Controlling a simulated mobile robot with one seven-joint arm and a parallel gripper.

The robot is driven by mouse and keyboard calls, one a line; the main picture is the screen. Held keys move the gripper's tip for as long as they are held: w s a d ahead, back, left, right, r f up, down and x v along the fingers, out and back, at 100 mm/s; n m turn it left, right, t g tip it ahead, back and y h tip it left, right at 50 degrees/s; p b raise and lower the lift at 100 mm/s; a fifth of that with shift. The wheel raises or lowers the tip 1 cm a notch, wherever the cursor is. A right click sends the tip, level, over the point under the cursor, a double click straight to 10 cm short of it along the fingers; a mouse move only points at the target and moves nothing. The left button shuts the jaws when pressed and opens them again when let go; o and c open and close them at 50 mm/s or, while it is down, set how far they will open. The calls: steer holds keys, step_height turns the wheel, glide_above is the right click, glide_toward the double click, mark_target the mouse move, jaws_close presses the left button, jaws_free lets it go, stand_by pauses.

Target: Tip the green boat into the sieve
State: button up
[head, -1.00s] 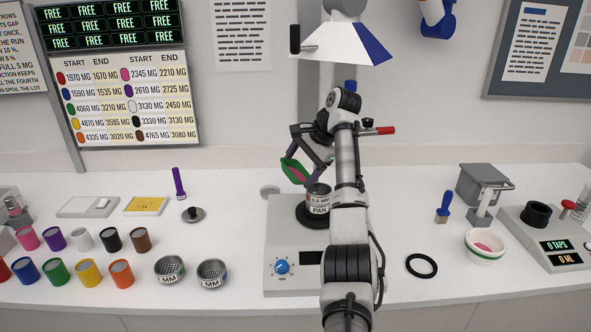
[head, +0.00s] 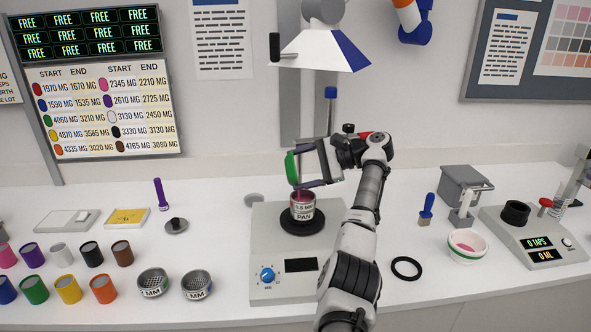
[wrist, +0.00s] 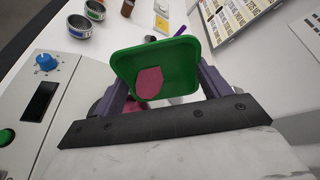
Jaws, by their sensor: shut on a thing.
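My gripper (head: 304,165) is shut on the green boat (head: 291,168) and holds it steeply tilted just above the sieve. In the wrist view the green boat (wrist: 178,62) shows its open inside, with a patch of dark pink powder (wrist: 149,82) on its floor. The sieve (head: 303,208), marked 0.5 MM, sits on the pan (head: 303,217). Pink shows at the sieve's top, below the boat's low end; whether it is falling or lying there I cannot tell. The sieve's inside is mostly hidden.
The pan stands on a black disc of a grey machine (head: 262,245) with a blue knob. Two other sieves (head: 153,284) and several colored jars (head: 68,289) stand left. A black ring (head: 406,268) and a white bowl (head: 467,245) with pink inside are right.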

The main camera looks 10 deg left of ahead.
steer(key=d+y, duration=0.1)
steer(key=y, duration=0.1)
steer(key=d+f+y+b, duration=0.1)
steer(key=y, duration=0.1)
steer(key=d+m+y+b, duration=0.1)
steer(key=y, duration=0.1)
steer(key=shift+w+d+f+g, duration=0.2)
steer(key=shift+w+g, duration=0.1)
steer(key=shift+w, duration=0.1)
steer(key=shift+r, duration=0.1)
stand_by(0.8)
